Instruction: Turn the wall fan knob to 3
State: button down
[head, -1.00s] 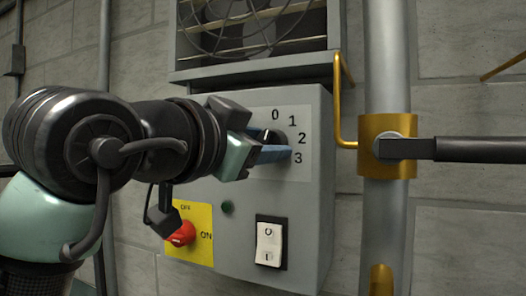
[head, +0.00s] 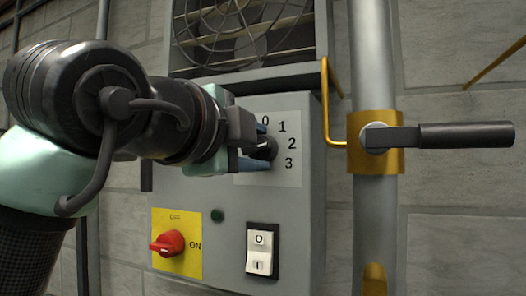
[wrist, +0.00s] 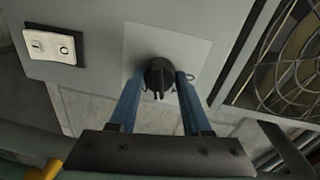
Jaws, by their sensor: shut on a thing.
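The fan knob (head: 266,147) is a black round dial on a pale plate marked 0, 1, 2 and 3, on the front of a grey control box. In the wrist view the knob (wrist: 158,76) sits between my two blue fingers. My gripper (head: 262,147) comes from the left, one finger above the knob and one below. It is shut on the knob, and the wrist view also shows my gripper (wrist: 160,77) there. A ridge shows on the knob's face in the wrist view. I cannot tell which number it points to.
The caged wall fan (head: 245,30) is above the grey box (head: 225,268). A pipe with a black-handled valve (head: 465,134) stands at the right.

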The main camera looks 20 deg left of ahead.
jog(key=m, duration=0.4)
jog(key=shift+y+b, duration=0.3)
jog(key=m, duration=0.4)
jog(key=shift+d, duration=0.1)
jog(key=shift+m, duration=0.3)
jog(key=shift+c, duration=1.8)
grip_release()
jog(key=shift+d, duration=0.1)
